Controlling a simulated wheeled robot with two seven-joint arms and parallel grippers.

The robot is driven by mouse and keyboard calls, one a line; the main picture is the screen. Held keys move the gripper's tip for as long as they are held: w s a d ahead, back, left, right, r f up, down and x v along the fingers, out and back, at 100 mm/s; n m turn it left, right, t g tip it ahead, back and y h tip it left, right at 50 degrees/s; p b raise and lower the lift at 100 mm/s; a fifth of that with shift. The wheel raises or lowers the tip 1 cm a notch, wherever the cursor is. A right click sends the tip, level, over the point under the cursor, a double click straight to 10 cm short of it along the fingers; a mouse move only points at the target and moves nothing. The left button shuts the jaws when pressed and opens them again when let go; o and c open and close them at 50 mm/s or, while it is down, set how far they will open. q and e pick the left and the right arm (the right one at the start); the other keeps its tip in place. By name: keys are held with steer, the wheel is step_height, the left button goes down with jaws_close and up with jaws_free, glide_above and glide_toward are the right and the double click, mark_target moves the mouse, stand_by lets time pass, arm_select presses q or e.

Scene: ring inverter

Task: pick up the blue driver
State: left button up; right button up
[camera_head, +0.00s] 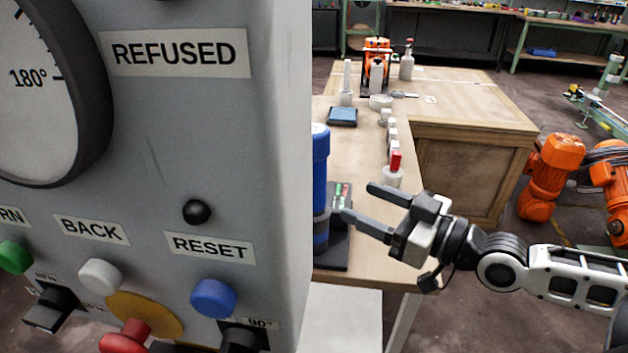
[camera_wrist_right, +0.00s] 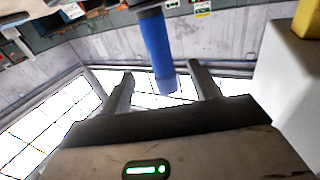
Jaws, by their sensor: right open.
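The blue driver (camera_head: 320,170) stands upright on a dark base at the near left edge of the workbench, partly hidden by the grey panel. In the right wrist view the blue driver (camera_wrist_right: 157,50) shows between the two fingers, tilted. My right gripper (camera_head: 356,201) is open and empty, with its fingers pointing left toward the driver. In the head view a small gap shows between the fingertips and the driver. The open fingers also frame it in the right wrist view (camera_wrist_right: 160,72). My left gripper is not in view.
A large grey control panel (camera_head: 255,120) with buttons and a dial fills the left. A row of small white parts and a red-topped piece (camera_head: 395,163) stand on the workbench (camera_head: 365,160). A blue-topped box (camera_head: 342,117) lies behind. Orange robot arms (camera_head: 550,175) stand at the right.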

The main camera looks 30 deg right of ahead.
mark_target(325, 180)
steer(key=p+x, duration=0.1)
steer(key=x, duration=0.3)
steer(key=shift+w+d+r, duration=0.1)
steer(key=shift+r, duration=0.05)
steer(key=shift+w, duration=0.35)
steer(key=shift+w+a, duration=0.35)
steer(key=shift+a, duration=0.1)
steer(key=shift+w+a+p, duration=0.15)
steer(key=shift+w+p, duration=0.25)
steer(key=shift+p, duration=0.1)
steer(key=x, duration=0.1)
steer(key=p+x, duration=0.1)
steer(key=x, duration=0.1)
steer(key=shift+w+r, duration=0.2)
steer(key=shift+r, duration=0.05)
steer(key=shift+w+a+f+p, duration=0.25)
steer(key=shift+w+p, duration=0.1)
steer(key=shift+w, duration=0.1)
steer(key=c, duration=1.2)
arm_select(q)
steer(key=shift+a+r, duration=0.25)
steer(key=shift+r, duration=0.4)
arm_select(e)
steer(key=shift+r, duration=0.25)
